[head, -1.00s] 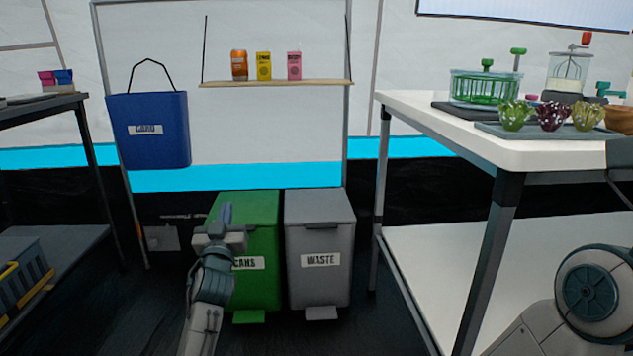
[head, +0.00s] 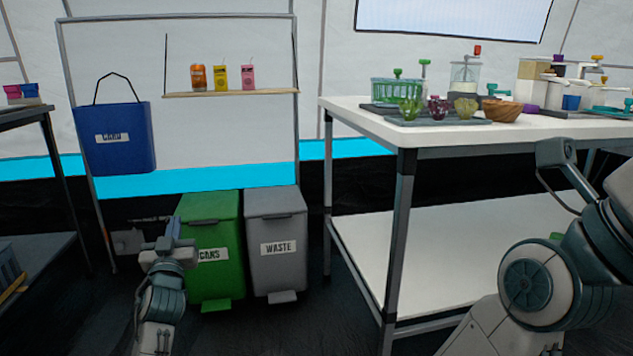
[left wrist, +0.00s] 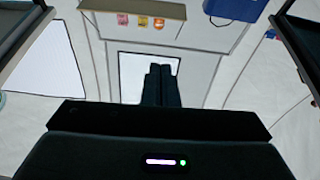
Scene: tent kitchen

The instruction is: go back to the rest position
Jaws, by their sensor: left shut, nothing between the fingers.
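My left gripper (head: 172,232) stands in the lower left of the head view, in front of the green cans bin (head: 213,273). In the left wrist view its two dark fingers (left wrist: 161,84) are together with nothing between them. My right arm shows at the lower right of the head view, by the white table; its gripper is not seen.
A grey waste bin (head: 277,271) stands beside the green one. A blue card bin (head: 115,150) hangs at the left. A shelf (head: 232,93) holds three drink cartons or cans. A white table (head: 350,107) with bowls (head: 504,111) fills the right. A dark rack (head: 60,190) stands far left.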

